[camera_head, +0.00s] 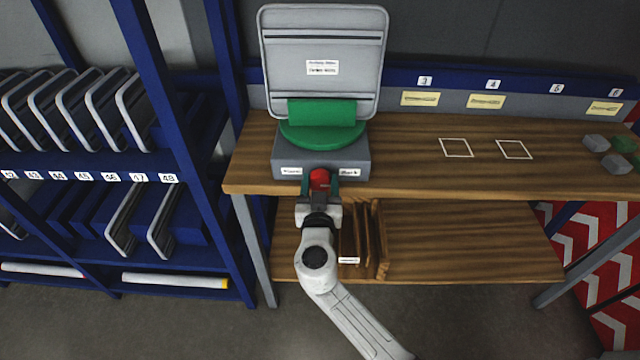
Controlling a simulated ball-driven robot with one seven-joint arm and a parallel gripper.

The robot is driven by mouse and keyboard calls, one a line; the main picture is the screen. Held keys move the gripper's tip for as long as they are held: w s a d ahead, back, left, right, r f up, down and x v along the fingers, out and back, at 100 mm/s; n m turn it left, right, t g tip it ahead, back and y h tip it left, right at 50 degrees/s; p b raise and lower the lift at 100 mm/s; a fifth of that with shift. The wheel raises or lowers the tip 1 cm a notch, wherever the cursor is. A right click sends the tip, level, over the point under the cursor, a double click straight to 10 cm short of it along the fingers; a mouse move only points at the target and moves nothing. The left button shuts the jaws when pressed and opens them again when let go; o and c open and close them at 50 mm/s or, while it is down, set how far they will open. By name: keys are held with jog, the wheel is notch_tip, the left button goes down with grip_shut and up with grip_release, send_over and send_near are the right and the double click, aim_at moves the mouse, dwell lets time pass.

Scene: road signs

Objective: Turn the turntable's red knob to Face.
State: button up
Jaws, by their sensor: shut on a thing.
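The turntable is a grey box (350,168) with a green round top (296,138) at the left end of the wooden bench. A blank grey sign panel (280,80) with a small white label stands upright on it, in a green holder (322,112). The red knob (320,177) is on the front of the grey box, between two white labels too small to read surely. My gripper (320,185) is at the box's front, shut on the red knob, with one finger on each side. The knob's pointing direction cannot be told.
The wooden bench (410,170) has two white outlined squares and clear room right of the turntable. Small grey and green blocks (616,163) lie at the far right. A blue rack (190,150) with several grey panels stands left. Wooden dividers (377,240) stand on the lower shelf.

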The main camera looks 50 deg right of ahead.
jog(key=shift+f+n+b, duration=0.1)
jog(key=shift+n+b, duration=0.2)
jog(key=shift+b, duration=0.1)
jog(key=n+b, duration=0.2)
jog(key=shift+a+f+n, duration=0.1)
jog(key=shift+n, duration=0.2)
jog(key=n+b, duration=0.2)
jog(key=n, duration=0.4)
jog(key=shift+w+a, duration=0.1)
jog(key=shift+w, duration=0.05)
jog(key=o, duration=1)
jog(key=b+v, duration=0.1)
jog(key=v, duration=0.9)
jog(key=shift+s+a+b, duration=0.3)
jog(key=shift+b, duration=0.1)
